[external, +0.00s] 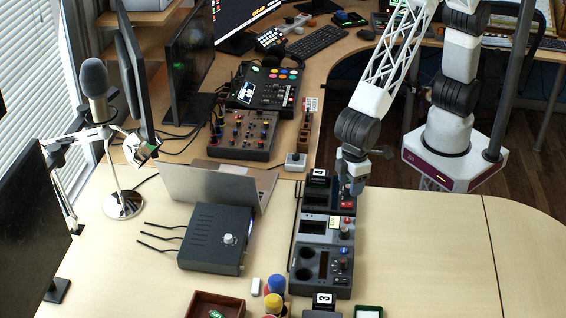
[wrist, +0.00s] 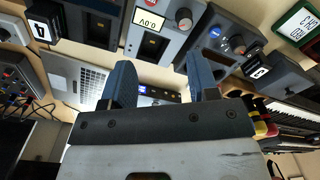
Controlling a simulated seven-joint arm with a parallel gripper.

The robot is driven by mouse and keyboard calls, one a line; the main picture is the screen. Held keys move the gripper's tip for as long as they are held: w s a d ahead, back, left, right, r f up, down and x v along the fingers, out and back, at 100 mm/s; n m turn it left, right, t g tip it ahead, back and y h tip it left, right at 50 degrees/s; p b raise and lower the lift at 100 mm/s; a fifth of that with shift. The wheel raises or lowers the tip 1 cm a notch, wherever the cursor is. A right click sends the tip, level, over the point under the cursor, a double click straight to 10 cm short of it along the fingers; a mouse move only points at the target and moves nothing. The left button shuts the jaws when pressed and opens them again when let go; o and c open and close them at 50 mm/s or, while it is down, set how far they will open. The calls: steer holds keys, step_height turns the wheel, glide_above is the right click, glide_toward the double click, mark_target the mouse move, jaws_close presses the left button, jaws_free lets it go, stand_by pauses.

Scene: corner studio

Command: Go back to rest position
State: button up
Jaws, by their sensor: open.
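My gripper (external: 352,186) hangs low over the far end of a row of dark modules on the desk, with its fingers pointing down. In the wrist view my gripper (wrist: 160,78) shows two blue fingers spread apart with nothing between them. A grey module with a small display (external: 314,227) sits mid-row and shows a "0.0V" readout in the wrist view (wrist: 150,21). The near module (external: 322,285) has two round recesses and a blue button. A block labelled 4 (external: 318,173) stands at the far end. I cannot tell whether the fingertips touch anything.
A laptop (external: 215,185), a black box with a knob (external: 215,238) and a microphone stand (external: 123,204) stand to the left. A mixer (external: 242,135) and keyboard (external: 316,42) are farther back. Blue and yellow knobs (external: 275,290) stand near the front. The desk's right side (external: 430,260) is clear.

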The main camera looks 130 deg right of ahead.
steer(key=s+d+r+n+t, duration=0.1)
steer(key=s+d+r, duration=0.4)
steer(key=s+r, duration=0.35)
steer(key=s+d+r, duration=0.5)
steer(key=s+r, duration=0.2)
steer(key=s, duration=0.3)
steer(key=s+d+r, duration=0.1)
steer(key=s+d, duration=0.2)
steer(key=s, duration=0.8)
steer(key=s+d+r+n+t, duration=0.1)
steer(key=s+d+r, duration=0.1)
steer(key=s, duration=0.8)
steer(key=shift+s+d, duration=0.4)
steer(key=shift+w, duration=0.15)
stand_by(0.7)
